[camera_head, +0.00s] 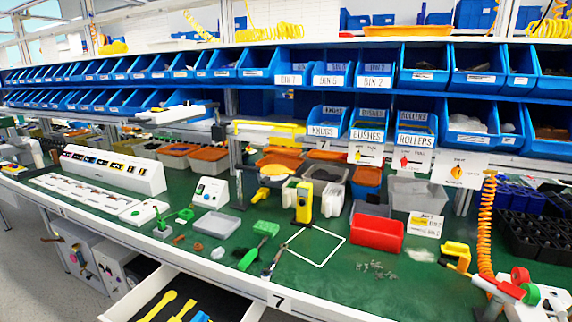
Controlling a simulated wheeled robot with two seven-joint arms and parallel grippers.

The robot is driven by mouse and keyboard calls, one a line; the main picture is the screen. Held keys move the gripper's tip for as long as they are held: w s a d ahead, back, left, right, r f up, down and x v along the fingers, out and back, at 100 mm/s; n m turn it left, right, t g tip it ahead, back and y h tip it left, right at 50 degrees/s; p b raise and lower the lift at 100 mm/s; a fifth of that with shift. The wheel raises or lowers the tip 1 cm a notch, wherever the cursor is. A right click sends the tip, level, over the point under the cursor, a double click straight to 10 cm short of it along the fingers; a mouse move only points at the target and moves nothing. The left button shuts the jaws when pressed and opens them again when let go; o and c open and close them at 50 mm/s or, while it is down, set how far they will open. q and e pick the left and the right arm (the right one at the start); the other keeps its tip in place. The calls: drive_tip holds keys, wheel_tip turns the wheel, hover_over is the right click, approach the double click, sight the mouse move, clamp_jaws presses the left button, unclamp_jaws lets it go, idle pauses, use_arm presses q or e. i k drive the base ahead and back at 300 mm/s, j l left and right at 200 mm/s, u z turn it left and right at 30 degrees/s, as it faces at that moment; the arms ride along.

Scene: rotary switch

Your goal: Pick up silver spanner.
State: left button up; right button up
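A slim grey, silver-looking tool (272,263) that looks like the spanner lies on the green bench top (330,285), near the front edge. It lies at a slant, just left of a white square outline (318,262). A green-handled tool (250,257) lies close to its left. The tool is small in the picture, so the shape of its ends is hard to tell. I cannot make out either of my grippers in this view, and nothing is seen touching the tool.
An open drawer (250,313) below the bench front holds yellow tools (155,305). A red bin (377,234) stands right of the outline, with small metal parts (377,270) before it. A yellow device (304,203) stands behind. Blue bins (375,75) line the shelves above.

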sight(284, 248)
drive_tip(key=u, duration=1.2)
drive_tip(key=i+l+z, duration=0.2)
drive_tip(key=z, duration=0.25)
drive_tip(key=i+l+z, duration=0.4)
drive_tip(key=i+z, duration=0.15)
drive_tip(key=z, duration=0.3)
